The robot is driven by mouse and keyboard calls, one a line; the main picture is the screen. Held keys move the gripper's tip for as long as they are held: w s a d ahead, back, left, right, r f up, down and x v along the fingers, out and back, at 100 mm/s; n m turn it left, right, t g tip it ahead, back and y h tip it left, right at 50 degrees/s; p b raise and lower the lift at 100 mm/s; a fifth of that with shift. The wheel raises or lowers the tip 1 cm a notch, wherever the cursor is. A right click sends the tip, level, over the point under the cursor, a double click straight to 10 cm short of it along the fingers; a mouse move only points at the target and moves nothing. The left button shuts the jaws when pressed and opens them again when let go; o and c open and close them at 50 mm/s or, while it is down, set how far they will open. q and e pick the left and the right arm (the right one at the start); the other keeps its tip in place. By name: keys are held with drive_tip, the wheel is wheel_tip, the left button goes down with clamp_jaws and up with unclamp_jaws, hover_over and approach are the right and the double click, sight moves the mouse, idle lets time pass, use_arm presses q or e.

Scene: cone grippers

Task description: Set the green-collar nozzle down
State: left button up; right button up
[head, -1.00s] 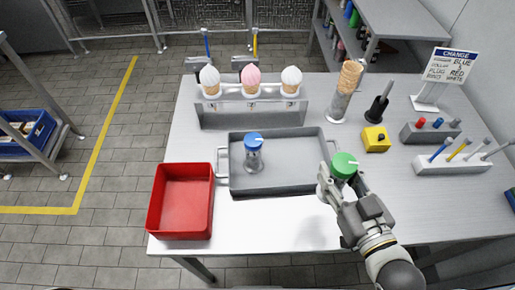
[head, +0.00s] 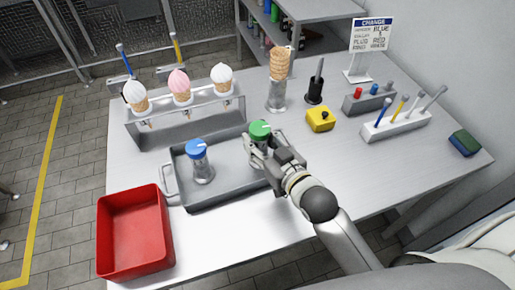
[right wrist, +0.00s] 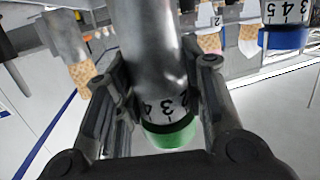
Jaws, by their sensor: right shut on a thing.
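The green-collar nozzle (head: 260,130) is in my right gripper (head: 262,153), which is shut around its body. It is over the right part of the grey tray (head: 228,182); I cannot tell whether its base touches the floor of the tray. In the right wrist view the nozzle's metal body (right wrist: 150,50) lies between the fingers, with number marks beside the green collar (right wrist: 172,135). The blue-collar nozzle (head: 198,160) stands upright in the tray's left part, and its collar (right wrist: 285,40) shows in the right wrist view. My left gripper is not in view.
A red bin (head: 134,232) stands left of the tray. Behind is a rack (head: 187,127) with three ice-cream cones. A cone stack (head: 280,65), a yellow box (head: 320,119), tool holders (head: 396,127) and a sign (head: 371,35) stand to the right.

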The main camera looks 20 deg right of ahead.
drive_tip(key=shift+w+a+f, duration=0.1)
drive_tip(key=shift+w+f, duration=0.3)
wheel_tip(320, 180, down, 3)
drive_tip(key=shift+w+f, duration=0.1)
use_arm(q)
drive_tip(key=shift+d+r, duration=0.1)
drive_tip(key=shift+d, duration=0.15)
use_arm(e)
drive_tip(key=shift+f, duration=0.1)
drive_tip(key=o, duration=1.2)
drive_tip(key=shift+f, duration=0.1)
drive_tip(key=shift+o, duration=0.2)
